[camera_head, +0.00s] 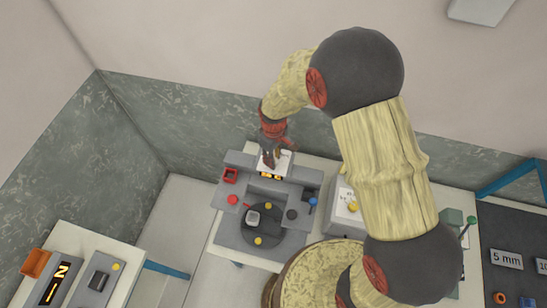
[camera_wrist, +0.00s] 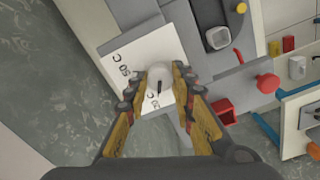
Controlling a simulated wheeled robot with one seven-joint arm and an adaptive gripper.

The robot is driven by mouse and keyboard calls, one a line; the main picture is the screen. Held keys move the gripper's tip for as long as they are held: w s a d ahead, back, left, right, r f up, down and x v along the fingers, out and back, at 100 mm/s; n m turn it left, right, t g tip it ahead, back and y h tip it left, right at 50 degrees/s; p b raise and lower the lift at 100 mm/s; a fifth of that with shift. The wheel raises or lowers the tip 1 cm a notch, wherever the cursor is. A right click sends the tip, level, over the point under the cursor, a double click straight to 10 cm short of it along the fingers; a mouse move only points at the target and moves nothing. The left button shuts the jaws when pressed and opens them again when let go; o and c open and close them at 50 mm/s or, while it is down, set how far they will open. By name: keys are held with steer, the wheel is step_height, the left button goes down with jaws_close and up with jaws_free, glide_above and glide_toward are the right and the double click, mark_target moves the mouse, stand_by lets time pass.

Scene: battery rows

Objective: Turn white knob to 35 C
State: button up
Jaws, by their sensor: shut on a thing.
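The white knob (camera_wrist: 158,70) sits on a white dial plate (camera_wrist: 115,50) in the wrist view, with a short dark pointer mark on it. The plate carries black temperature labels, one above left of the knob and one below it. They are turned and partly covered, so I cannot read them surely. My gripper (camera_wrist: 160,82) is shut on the knob, with one yellow-and-dark finger on each side. In the head view my gripper (camera_head: 268,158) is at the white plate (camera_head: 286,163) at the back of the grey machine; the knob is hidden there.
The grey machine (camera_head: 233,183) bears a red knob (camera_head: 233,199), a red box (camera_head: 230,175), a round dark plate and an orange-lit display. A white device (camera_head: 343,215) stands to its right. A lower-left table (camera_head: 75,235) holds an orange bin (camera_head: 36,263). A wall runs close behind.

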jaws_close()
steer(key=shift+m, duration=0.4)
steer(key=m+b, duration=0.2)
steer(key=shift+m, duration=0.3)
steer(key=m+b, duration=0.2)
steer(key=m, duration=0.3)
steer(key=shift+m, duration=0.4)
steer(key=o, duration=0.8)
jaws_free()
steer(key=shift+o, duration=0.6)
